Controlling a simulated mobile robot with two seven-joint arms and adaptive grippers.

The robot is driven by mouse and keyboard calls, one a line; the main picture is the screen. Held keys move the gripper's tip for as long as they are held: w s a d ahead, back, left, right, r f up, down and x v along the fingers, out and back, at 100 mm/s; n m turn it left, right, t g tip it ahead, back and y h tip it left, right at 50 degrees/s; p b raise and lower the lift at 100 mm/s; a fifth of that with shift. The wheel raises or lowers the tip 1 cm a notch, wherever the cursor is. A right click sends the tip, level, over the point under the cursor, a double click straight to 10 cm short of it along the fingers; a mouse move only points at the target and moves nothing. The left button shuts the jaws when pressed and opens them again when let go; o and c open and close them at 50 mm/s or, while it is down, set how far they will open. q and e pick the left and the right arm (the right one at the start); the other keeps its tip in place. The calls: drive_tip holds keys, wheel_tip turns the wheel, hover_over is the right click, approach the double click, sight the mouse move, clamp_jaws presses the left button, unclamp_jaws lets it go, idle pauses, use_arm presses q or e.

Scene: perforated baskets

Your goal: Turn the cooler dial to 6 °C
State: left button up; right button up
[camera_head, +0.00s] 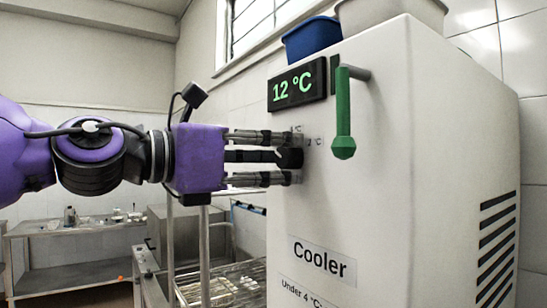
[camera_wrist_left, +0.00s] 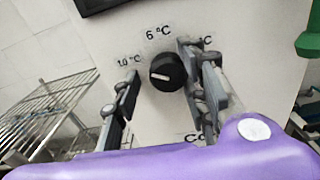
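The white cooler (camera_head: 330,205) fills the right of the head view; its display (camera_head: 297,85) reads 12 °C. Its black dial (camera_head: 290,158) is on the front face and also shows in the left wrist view (camera_wrist_left: 168,72). The dial's white mark lies near level, toward the left, below the 10 °C label. The 6 °C label (camera_wrist_left: 158,32) is above the dial. My left gripper (camera_head: 293,157) is open with its fingers on either side of the dial. In the wrist view, the right fingers are close beside it and the left finger is apart. My right gripper is not in view.
A green handle (camera_head: 343,115) sticks out from the cooler right of the display. A blue bin (camera_head: 311,40) and a pale bin (camera_head: 390,12) stand on top. A metal wire rack (camera_head: 222,288) is below my left arm, and a steel table (camera_head: 75,228) stands at the back left.

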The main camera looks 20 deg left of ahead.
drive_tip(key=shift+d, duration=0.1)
use_arm(q)
drive_tip(key=shift+s, duration=0.1)
drive_tip(key=shift+v, duration=1.2)
drive_tip(key=v, duration=0.9)
drive_tip(key=shift+s+a, duration=0.15)
drive_tip(key=shift+s, duration=0.05)
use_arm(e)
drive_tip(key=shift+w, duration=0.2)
